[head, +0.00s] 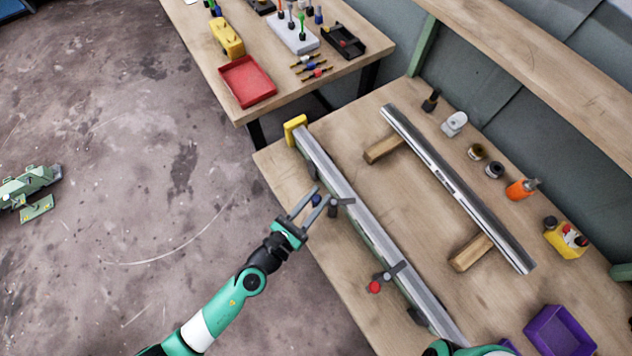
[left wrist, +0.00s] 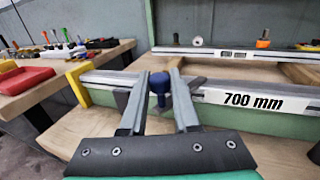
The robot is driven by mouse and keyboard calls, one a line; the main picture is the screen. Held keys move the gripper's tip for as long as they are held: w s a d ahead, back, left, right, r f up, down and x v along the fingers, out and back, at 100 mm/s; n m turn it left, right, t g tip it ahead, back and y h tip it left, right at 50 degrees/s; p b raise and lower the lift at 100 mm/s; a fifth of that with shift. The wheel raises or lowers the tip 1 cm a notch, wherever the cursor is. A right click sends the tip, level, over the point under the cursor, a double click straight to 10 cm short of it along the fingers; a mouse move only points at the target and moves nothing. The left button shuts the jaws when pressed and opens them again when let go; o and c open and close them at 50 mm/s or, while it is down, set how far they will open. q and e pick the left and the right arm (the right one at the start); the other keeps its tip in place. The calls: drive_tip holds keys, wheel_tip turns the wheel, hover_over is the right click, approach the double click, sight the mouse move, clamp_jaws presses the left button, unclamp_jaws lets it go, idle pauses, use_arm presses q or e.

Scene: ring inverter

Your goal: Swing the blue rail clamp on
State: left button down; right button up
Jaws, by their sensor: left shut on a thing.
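The blue rail clamp has a blue knob (head: 316,201) and a grey arm (head: 344,201) beside the near long side of the grey rail (head: 350,198). The arm's tip reaches the rail's top; whether it touches is unclear. My left gripper (head: 318,196) is shut on the blue knob, one finger on each side. In the left wrist view the blue knob (left wrist: 158,82) stands upright between the fingertips (left wrist: 160,78), and the rail behind carries a "700 mm" label (left wrist: 253,101). My right gripper is not in view; part of that arm shows at the bottom edge.
A red-knobbed clamp (head: 375,287) lies across the rail further down. A yellow block (head: 295,129) caps the rail's far end. A metal bar (head: 455,185) rests on two wooden blocks. Bottles and a purple bin (head: 560,332) stand right. A second table holds a red tray (head: 247,82).

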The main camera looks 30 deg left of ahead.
use_arm(q)
drive_tip(key=y, duration=0.1)
drive_tip(key=n+y+p, duration=0.1)
drive_tip(key=d+n+y+p, duration=0.1)
drive_tip(key=shift+s+r, duration=0.15)
drive_tip(key=shift+s, duration=0.15)
drive_tip(key=shift+s+d+f+n+y+p, duration=0.1)
drive_tip(key=shift+n+y+p, duration=0.15)
drive_tip(key=shift+n+y, duration=0.35)
drive_tip(key=shift+s+f+n+y+p, duration=0.1)
drive_tip(key=shift+n+y+p, duration=0.15)
drive_tip(key=shift+y, duration=0.65)
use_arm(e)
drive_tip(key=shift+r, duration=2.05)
use_arm(q)
drive_tip(key=c, duration=0.7)
unclamp_jaws()
drive_tip(key=shift+o, duration=0.2)
